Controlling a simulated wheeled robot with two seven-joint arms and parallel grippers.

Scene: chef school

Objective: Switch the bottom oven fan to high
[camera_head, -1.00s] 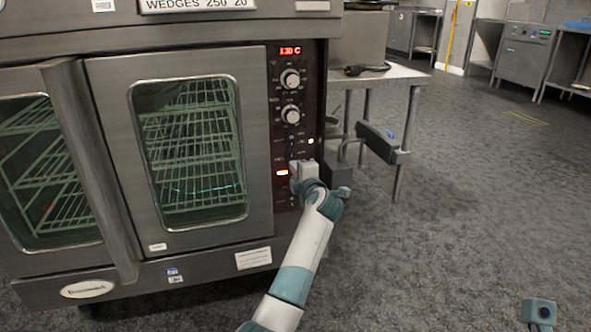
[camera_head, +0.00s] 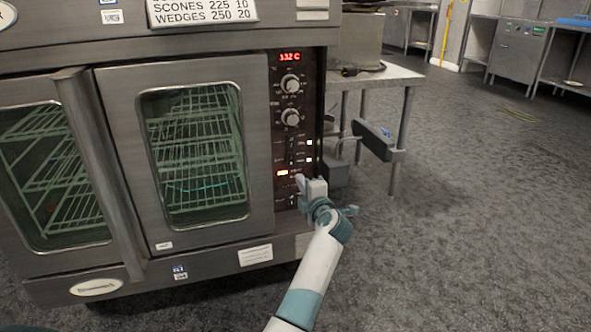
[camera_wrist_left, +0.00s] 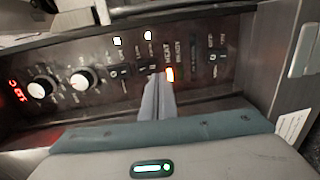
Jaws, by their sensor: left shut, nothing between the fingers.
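The steel oven (camera_head: 250,150) has a dark control panel (camera_head: 284,135) right of its glass doors. The panel carries a red display (camera_head: 290,57), two round knobs and several small switches, also in the wrist view. My left gripper (camera_head: 306,184) is shut and empty at the lower panel. In the left wrist view its fingers (camera_wrist_left: 157,97) point at a dark switch (camera_wrist_left: 148,68) beside a glowing orange light (camera_wrist_left: 170,73); contact is unclear. Another switch (camera_wrist_left: 215,56) lies farther right and one (camera_wrist_left: 119,72) to the left. Their labels are unreadable. My right gripper is out of view.
Two white lights (camera_head: 310,142) glow on the panel. A steel table (camera_head: 385,75) stands right of the oven, with a dark box-like object (camera_head: 372,139) in front of its legs. The grey floor to the right is open.

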